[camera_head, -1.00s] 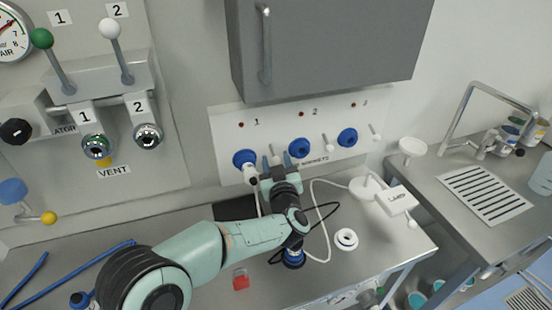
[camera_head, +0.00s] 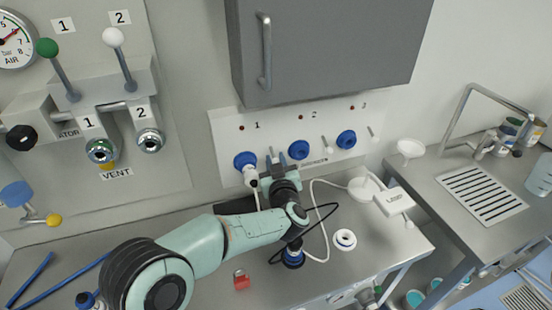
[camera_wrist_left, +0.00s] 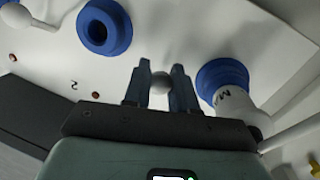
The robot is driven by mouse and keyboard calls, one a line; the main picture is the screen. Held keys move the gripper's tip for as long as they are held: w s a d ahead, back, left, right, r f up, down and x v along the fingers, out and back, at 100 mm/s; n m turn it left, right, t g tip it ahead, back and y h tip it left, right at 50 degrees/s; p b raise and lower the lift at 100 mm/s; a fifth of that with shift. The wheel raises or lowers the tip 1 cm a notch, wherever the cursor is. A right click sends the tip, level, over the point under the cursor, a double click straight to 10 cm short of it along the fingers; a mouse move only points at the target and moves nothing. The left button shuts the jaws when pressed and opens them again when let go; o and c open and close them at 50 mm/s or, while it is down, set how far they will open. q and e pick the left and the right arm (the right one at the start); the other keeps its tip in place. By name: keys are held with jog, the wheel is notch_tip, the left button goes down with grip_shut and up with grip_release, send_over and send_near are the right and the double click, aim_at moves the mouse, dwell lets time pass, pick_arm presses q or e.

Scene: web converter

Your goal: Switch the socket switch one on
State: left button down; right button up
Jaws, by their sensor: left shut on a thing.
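The white socket panel (camera_head: 225,132) is on the wall below the grey cabinet. Socket one (camera_head: 245,160) is a blue ring with a white plug (camera_head: 251,177) in it. Socket switch one is a small lever just right of that socket, mostly hidden by my gripper in the head view. Its pale round knob (camera_wrist_left: 160,83) shows between the fingers in the left wrist view. My left gripper (camera_head: 276,157) is shut on this knob, with a finger on each side. Socket one also shows at the right of the wrist view (camera_wrist_left: 222,74). My right gripper is not in view.
Blue sockets two (camera_head: 298,150) and three (camera_head: 346,140) and their white switches are to the right. The grey cabinet (camera_head: 340,45) hangs above. Cables, a white ring (camera_head: 344,240) and a red-based item (camera_head: 241,280) lie on the counter below.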

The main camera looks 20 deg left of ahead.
aim_at(276, 159)
pick_arm(q)
notch_tip(276, 159, up, 3)
jog(key=g+h+p, duration=0.1)
jog(key=p, duration=0.1)
jog(key=g+p, duration=0.2)
jog(key=p, duration=0.1)
jog(key=shift+f+n+h+p, duration=0.15)
jog(key=shift+n+h+p, duration=0.15)
jog(key=shift+h, duration=0.1)
jog(key=shift+g+h, duration=0.3)
jog(key=shift+g, duration=0.3)
jog(key=shift+r+g+h, duration=0.2)
jog(key=shift+g+h, duration=0.1)
jog(key=shift+g, duration=0.3)
jog(key=shift+w+r+n+g+h, duration=0.1)
jog(key=shift+r+n+g+h, duration=0.35)
jog(key=shift+g, duration=0.75)
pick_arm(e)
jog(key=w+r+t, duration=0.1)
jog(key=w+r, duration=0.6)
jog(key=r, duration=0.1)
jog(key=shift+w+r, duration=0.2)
pick_arm(q)
jog(key=shift+r+h, duration=0.1)
jog(key=shift+h, duration=0.25)
jog(key=c, duration=1)
grip_release()
jog(key=v, duration=1.3)
jog(key=shift+r, duration=0.2)
